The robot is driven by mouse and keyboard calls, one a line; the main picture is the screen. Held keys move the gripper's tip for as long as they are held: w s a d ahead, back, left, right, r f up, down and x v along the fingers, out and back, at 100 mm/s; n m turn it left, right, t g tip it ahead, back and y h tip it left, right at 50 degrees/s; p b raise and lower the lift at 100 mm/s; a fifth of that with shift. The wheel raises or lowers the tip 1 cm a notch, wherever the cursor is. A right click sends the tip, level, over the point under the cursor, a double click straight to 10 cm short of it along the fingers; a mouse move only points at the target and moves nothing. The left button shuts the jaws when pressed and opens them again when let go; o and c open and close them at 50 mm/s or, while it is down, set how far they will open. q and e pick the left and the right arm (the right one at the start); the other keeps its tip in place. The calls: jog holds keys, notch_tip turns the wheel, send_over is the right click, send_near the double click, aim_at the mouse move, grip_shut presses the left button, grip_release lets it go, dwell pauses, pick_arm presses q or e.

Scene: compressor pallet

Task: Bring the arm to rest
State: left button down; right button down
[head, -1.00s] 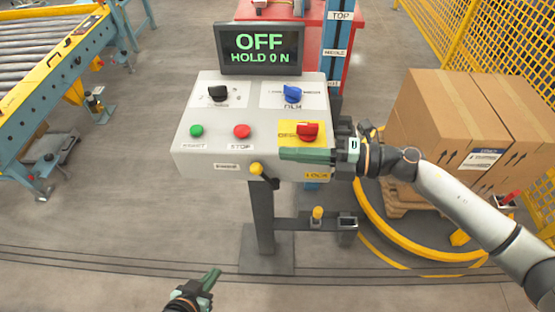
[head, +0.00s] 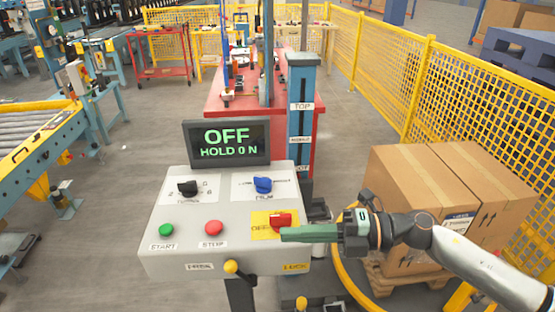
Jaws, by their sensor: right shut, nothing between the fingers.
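My right gripper (head: 310,233) is shut and empty. Its green fingers lie in front of the right part of the grey control panel (head: 180,250), just below the red knob (head: 281,220) on its yellow plate. I cannot tell whether the fingertips touch the panel. The right arm comes in from the right edge. My left gripper is outside the view. The display (head: 227,143) above the panel reads OFF and HOLD 0 N.
The panel also has a black knob (head: 188,188), a blue knob (head: 263,185), a green button (head: 166,230) and a red button (head: 213,228). Cardboard boxes (head: 405,190) on a pallet stand close behind my right arm. A yellow fence (head: 465,95) runs along the right. Floor is clear left of the panel.

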jog(key=w+r+m+t+h, duration=0.3)
jog(key=w+m+t, duration=0.2)
jog(key=m+t, duration=0.9)
jog(key=s+d+f+m+h, duration=0.1)
jog(key=d+f+m+h, duration=0.65)
jog(key=m+h, duration=0.3)
jog(key=s+d+f+m+g+h, duration=0.3)
jog(key=s+d+f+m+g, duration=0.3)
jog(key=s+f, duration=0.3)
jog(key=s+f+m+g, duration=0.1)
jog(key=s+f+g, duration=0.3)
jog(key=s, duration=0.3)
jog(key=s+f+m+g, duration=0.1)
jog(key=s+f+g, duration=0.25)
jog(key=s, duration=0.45)
jog(key=w+a+f+t+y, duration=0.1)
jog(key=w+a+f+t, duration=0.1)
jog(key=f, duration=0.4)
jog(key=w+a+f+t+y, duration=0.1)
jog(key=w+f+t, duration=0.1)
jog(key=f+t, duration=0.2)
jog(key=shift+w+a+f, duration=0.35)
jog(key=shift+f, duration=0.6)
